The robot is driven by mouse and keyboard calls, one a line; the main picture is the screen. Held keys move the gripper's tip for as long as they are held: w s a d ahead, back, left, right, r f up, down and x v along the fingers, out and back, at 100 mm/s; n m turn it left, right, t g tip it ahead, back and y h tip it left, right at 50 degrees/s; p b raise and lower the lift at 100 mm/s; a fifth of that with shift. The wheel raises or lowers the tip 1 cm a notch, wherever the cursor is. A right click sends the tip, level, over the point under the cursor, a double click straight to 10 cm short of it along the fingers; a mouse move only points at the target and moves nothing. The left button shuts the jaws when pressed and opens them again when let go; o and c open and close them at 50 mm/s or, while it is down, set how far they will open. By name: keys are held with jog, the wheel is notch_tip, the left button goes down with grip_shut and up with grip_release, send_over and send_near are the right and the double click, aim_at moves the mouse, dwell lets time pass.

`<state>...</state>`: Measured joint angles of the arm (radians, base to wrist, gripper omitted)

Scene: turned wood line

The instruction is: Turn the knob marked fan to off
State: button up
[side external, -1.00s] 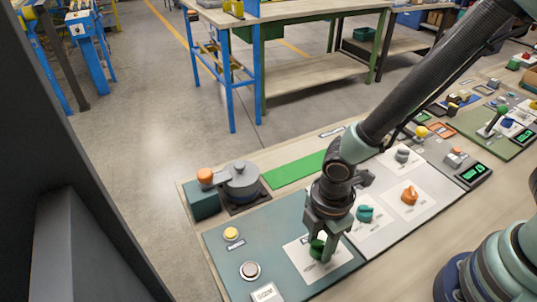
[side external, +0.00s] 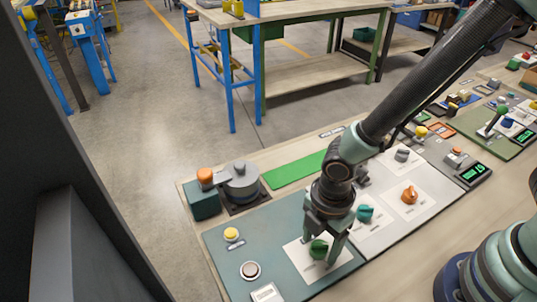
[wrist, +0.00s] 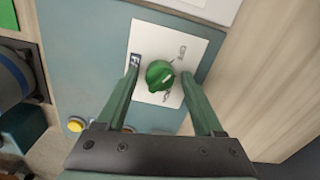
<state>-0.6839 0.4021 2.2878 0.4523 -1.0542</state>
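A round green knob (side external: 318,249) sits on a white plate (side external: 298,254) on the blue-grey panel. In the wrist view the green knob (wrist: 159,75) is near the centre, with a ridge across its top. A dark label (wrist: 136,60) beside it shows a letter F, the rest hidden by a finger. My gripper (side external: 320,250) is over the knob. In the wrist view my gripper (wrist: 159,68) is open, one finger on each side of the knob with gaps between.
A teal knob (side external: 365,213), an orange knob (side external: 409,195) and a grey knob (side external: 402,155) stand on the neighbouring light panel. A yellow button (side external: 231,234) and a round pale button (side external: 250,270) are on the blue-grey panel. A grey pot-like part (side external: 241,182) stands behind.

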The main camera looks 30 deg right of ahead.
aim_at(320, 244)
dwell(0.3)
notch_tip(320, 244, up, 12)
dwell(0.6)
jog(key=w+d+r+m+t, duration=0.2)
jog(key=d+r+m, duration=0.3)
jog(key=d+m, duration=0.5)
jog(key=w+d+r+m+t, duration=0.2)
jog(key=d+r+m, duration=0.4)
jog(key=d+m, duration=0.4)
jog(key=shift+r+t, duration=0.2)
jog(key=shift+t, duration=0.6)
